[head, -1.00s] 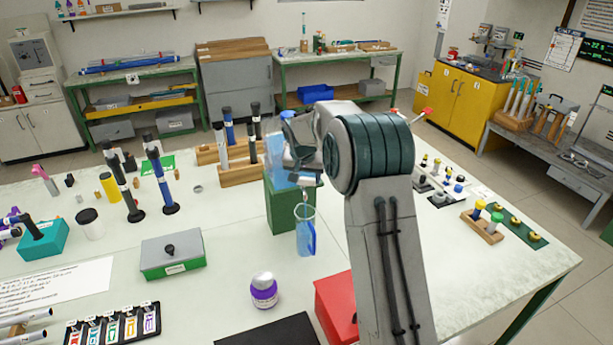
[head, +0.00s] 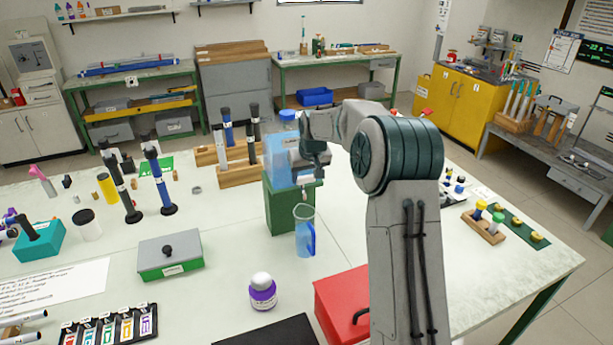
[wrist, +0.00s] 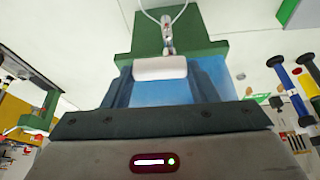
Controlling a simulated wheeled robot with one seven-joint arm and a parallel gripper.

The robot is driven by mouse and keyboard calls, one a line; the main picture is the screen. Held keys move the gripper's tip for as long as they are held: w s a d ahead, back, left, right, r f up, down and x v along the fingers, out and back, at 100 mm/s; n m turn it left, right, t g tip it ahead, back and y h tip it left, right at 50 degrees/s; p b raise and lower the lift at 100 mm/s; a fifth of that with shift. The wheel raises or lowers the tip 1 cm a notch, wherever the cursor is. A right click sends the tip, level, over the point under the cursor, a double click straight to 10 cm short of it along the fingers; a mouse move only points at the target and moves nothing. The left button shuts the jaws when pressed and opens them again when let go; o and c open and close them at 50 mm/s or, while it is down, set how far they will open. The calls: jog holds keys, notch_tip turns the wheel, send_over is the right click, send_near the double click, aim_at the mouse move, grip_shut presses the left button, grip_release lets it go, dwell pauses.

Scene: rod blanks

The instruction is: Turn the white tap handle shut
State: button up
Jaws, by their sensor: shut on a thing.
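A translucent blue water container (head: 278,158) stands on a green block (head: 279,207) on the table. Its metal tap spout (wrist: 167,38) points over a clear blue jug (head: 305,238) standing in front of the block. The white tap handle (wrist: 160,68) lies crosswise in the wrist view. My gripper (wrist: 161,82) is shut on the handle, with a dark finger at each side. In the head view my gripper (head: 312,172) is at the container's front right, and the handle is hidden there. I cannot tell whether water is flowing.
A red box (head: 342,300) and a purple-labelled bottle (head: 262,291) stand nearer me. A wooden rack with rods (head: 240,176) is left of the container. A grey-lidded green box (head: 170,256) stands at the left.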

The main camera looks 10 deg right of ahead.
jog(key=shift+n, duration=0.4)
jog(key=o, duration=0.7)
jog(key=b+v, duration=0.3)
jog(key=v, duration=1.1)
jog(key=shift+w+d, duration=0.2)
